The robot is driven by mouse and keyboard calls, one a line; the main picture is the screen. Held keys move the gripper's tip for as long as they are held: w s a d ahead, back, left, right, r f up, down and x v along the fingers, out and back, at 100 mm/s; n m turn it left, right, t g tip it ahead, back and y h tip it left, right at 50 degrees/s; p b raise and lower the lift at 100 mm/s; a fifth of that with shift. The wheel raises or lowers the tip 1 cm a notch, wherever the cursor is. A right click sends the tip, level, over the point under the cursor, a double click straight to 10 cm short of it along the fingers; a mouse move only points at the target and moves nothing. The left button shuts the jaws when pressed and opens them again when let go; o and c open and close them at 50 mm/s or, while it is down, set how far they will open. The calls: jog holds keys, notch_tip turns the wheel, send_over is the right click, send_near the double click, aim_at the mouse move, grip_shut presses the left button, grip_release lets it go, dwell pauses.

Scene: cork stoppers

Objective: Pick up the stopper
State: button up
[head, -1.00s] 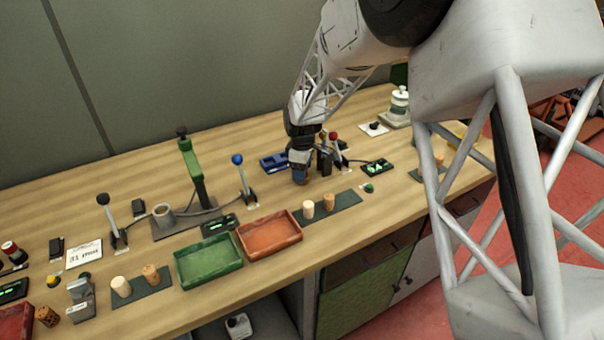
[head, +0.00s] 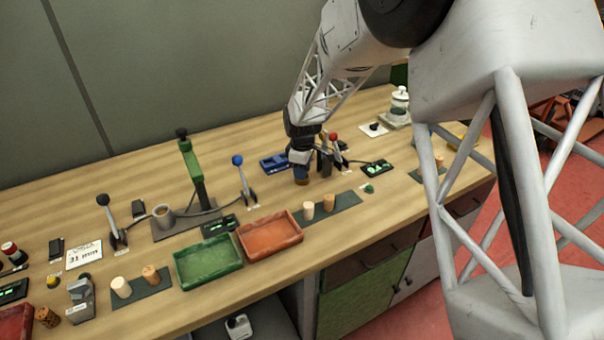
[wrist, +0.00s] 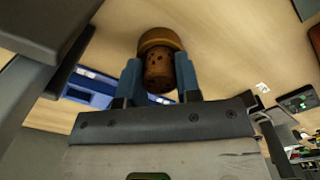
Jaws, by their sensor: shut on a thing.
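My gripper (wrist: 158,82) is shut on a brown speckled cork stopper (wrist: 158,72) with a wider, lighter brown end. In the wrist view its two blue fingers sit on either side of the narrower speckled part, and the wide end extends past the fingertips. In the head view my gripper (head: 301,171) is over the back middle of the bench, and a bit of brown (head: 301,181) shows under its fingers. The head view does not clearly show whether the stopper touches the bench.
A blue tray (head: 267,166) lies just left of my gripper. A red-knobbed lever (head: 336,147) stands close on the right, a blue-knobbed lever (head: 241,175) to the left. A dark mat (head: 345,200) with two stoppers, an orange tray (head: 270,252) and a green tray (head: 208,281) lie in front.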

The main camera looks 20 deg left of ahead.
jog(key=shift+r, duration=0.1)
jog(key=shift+r, duration=4.9)
jog(key=shift+s, duration=0.1)
jog(key=s+d+f+m, duration=0.1)
jog(key=s+d, duration=0.2)
jog(key=s, duration=0.9)
jog(key=s+d+f+m, duration=0.2)
jog(key=s+d, duration=0.1)
jog(key=s, duration=0.9)
jog(key=s+d+f+m, duration=0.1)
jog(key=s+d, duration=0.2)
jog(key=s, duration=0.9)
jog(key=shift+f, duration=0.4)
jog(key=shift+a, duration=0.1)
jog(key=w+a, duration=0.3)
jog(key=w, duration=0.1)
jog(key=w+a+f, duration=0.1)
jog(key=w+a, duration=0.6)
jog(key=shift+w+a+f, duration=0.25)
jog(key=shift+w+a, duration=0.05)
jog(key=shift+w, duration=0.1)
